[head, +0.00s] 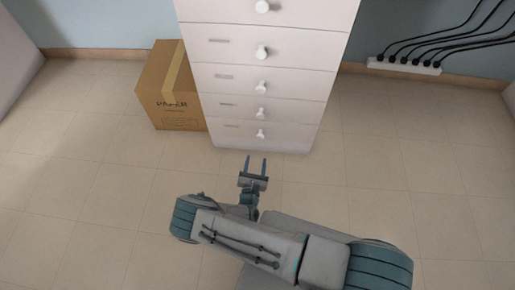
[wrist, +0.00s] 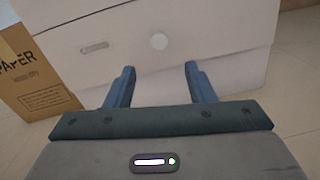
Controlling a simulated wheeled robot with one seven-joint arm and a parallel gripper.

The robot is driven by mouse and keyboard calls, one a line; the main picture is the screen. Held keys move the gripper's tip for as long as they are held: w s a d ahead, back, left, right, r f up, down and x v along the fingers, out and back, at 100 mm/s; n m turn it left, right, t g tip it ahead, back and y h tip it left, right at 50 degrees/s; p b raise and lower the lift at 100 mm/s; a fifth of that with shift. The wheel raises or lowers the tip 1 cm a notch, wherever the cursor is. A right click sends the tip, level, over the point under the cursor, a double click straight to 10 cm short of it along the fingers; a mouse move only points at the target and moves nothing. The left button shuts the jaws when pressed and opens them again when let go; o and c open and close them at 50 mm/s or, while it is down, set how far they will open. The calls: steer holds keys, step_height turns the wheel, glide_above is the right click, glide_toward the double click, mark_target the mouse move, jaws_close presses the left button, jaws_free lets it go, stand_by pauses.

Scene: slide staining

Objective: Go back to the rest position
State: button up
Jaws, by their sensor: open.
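My gripper (head: 256,164) is open, with nothing between its two blue fingers. In the head view it is low over the floor, in front of the white drawer cabinet (head: 230,104), with its fingers pointing at the cabinet. In the wrist view my gripper (wrist: 160,80) faces a drawer front with a round white knob (wrist: 158,41). The knob appears beyond and between the fingertips, apart from them. All the drawers in view look closed.
A cardboard paper box (head: 172,95) stands on the floor against the cabinet's left side. A white power strip (head: 404,66) with several black cables lies by the back wall at the right. The tiled floor (head: 90,190) is clear on both sides of me.

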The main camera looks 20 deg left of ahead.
steer(key=shift+s+d, duration=0.2)
steer(key=shift+s, duration=0.8)
steer(key=w+d+r+m+g+h+p, duration=0.1)
steer(key=w+d+r+m+h+p, duration=0.2)
steer(key=r, duration=0.5)
steer(key=w+d+r+m+g+h+p, duration=0.1)
steer(key=w+d+r+m+h+p, duration=0.15)
steer(key=r+m+h, duration=0.35)
steer(key=w+d+r+m+g+h+p, duration=0.1)
steer(key=w+d+r+m+h+p, duration=0.15)
steer(key=r, duration=0.65)
steer(key=s+d+r+m+g+h+p, duration=0.15)
steer(key=d+r+m+g+p, duration=0.35)
steer(key=r, duration=0.5)
steer(key=w+d+r+m+g+h+p, duration=0.1)
steer(key=d+r+m+g+h+p, duration=0.15)
steer(key=d+r+m+g, duration=0.55)
steer(key=s+d+r+m+y+p, duration=0.4)
steer(key=s+r+p, duration=0.2)
steer(key=r, duration=0.8)
steer(key=s+d+r+m+y+p, duration=0.3)
steer(key=s+r+m+y+p, duration=0.1)
steer(key=r, duration=1)
steer(key=s+d+r+m+t+y+p, duration=0.1)
steer(key=s+d+r+m+y+p, duration=0.3)
steer(key=r, duration=1)
steer(key=s+p, duration=0.3)
steer(key=p, duration=0.1)
steer(key=shift+s+d, duration=0.3)
